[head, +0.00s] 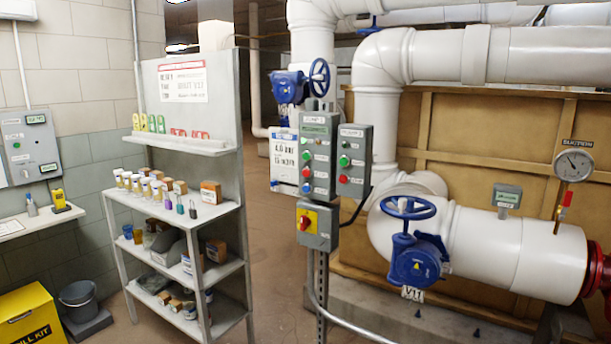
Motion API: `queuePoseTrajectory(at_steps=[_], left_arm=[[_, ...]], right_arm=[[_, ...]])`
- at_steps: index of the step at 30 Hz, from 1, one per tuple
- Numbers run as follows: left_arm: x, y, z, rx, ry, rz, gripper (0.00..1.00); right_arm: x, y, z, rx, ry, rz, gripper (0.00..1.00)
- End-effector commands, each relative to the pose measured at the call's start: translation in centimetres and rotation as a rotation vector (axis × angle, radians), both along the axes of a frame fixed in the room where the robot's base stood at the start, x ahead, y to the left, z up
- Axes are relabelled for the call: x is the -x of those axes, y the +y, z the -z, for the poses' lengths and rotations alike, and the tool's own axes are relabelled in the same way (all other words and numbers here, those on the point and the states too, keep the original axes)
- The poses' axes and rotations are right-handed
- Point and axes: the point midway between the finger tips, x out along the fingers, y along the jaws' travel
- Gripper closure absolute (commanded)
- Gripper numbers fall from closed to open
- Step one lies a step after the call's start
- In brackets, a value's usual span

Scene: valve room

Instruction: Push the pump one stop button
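A grey-green control box (319,155) stands on a post in the middle of the head view. It carries a column of small buttons, among them a green one (306,155) and a red one (307,172), with small labels beside them. A narrower grey box (354,162) joins its right side, with a green button (343,160) above a red button (343,179). Both boxes have a title plate at the top that looks like "PUMP", but the numbers are too small to read surely. Neither of my grippers is in view.
Below hangs a box with a red and yellow rotary switch (307,220). A metal shelf (190,215) with small bottles stands left. White pipes, a blue valve (415,258) and a pressure gauge (573,165) fill the right. Open floor (272,230) lies between shelf and post.

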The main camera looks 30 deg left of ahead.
Motion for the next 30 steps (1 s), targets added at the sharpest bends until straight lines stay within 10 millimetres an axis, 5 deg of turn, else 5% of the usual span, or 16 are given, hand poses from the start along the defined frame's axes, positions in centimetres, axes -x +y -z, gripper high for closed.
queuePoseTrajectory(at_steps=[5, 30], left_arm=[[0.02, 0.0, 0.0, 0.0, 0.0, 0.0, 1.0], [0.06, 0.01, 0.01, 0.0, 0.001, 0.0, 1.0]], right_arm=[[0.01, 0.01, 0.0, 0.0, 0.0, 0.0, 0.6], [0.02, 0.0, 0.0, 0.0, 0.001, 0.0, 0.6]])
